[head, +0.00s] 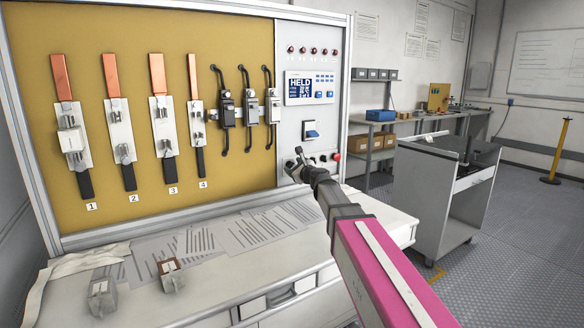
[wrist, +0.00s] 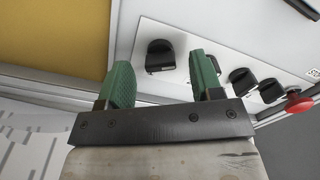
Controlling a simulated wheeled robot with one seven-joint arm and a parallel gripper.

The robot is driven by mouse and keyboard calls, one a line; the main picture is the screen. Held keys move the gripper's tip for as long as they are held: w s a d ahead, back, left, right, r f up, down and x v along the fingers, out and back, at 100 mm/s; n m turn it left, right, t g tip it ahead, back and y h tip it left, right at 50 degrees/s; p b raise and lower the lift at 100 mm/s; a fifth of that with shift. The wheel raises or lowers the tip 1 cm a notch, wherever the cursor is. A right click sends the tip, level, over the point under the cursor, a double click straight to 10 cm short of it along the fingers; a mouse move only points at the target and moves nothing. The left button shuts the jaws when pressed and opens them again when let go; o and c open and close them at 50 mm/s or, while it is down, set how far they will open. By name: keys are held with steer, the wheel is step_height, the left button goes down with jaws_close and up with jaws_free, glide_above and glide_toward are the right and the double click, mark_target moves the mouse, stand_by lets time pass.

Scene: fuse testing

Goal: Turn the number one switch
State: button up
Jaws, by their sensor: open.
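The control panel (head: 310,100) stands at the right end of the board. A row of black rotary knobs runs along its lower part. In the wrist view the leftmost knob (wrist: 160,54) shows between and beyond my green fingertips, with no visible contact. A second knob is partly hidden behind the right finger, and two more knobs (wrist: 243,80) (wrist: 270,90) sit farther right. My gripper (head: 298,163) is open and empty in front of the panel's lower left, hiding part of the knob row. No number on the knobs is readable.
A red button (wrist: 298,103) ends the knob row. Papers (head: 260,230) and two small blocks (head: 102,295) (head: 170,274) lie on the bench below. A grey cart (head: 430,195) stands right.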

steer(key=shift+x, duration=0.9)
steer(key=c, duration=0.9)
steer(key=shift+c, duration=0.2)
steer(key=shift+n, duration=0.3)
steer(key=n, duration=0.5)
steer(key=shift+s+f, duration=0.1)
steer(key=n, duration=0.6)
steer(key=shift+a+f, duration=0.1)
steer(key=shift+n, duration=0.3)
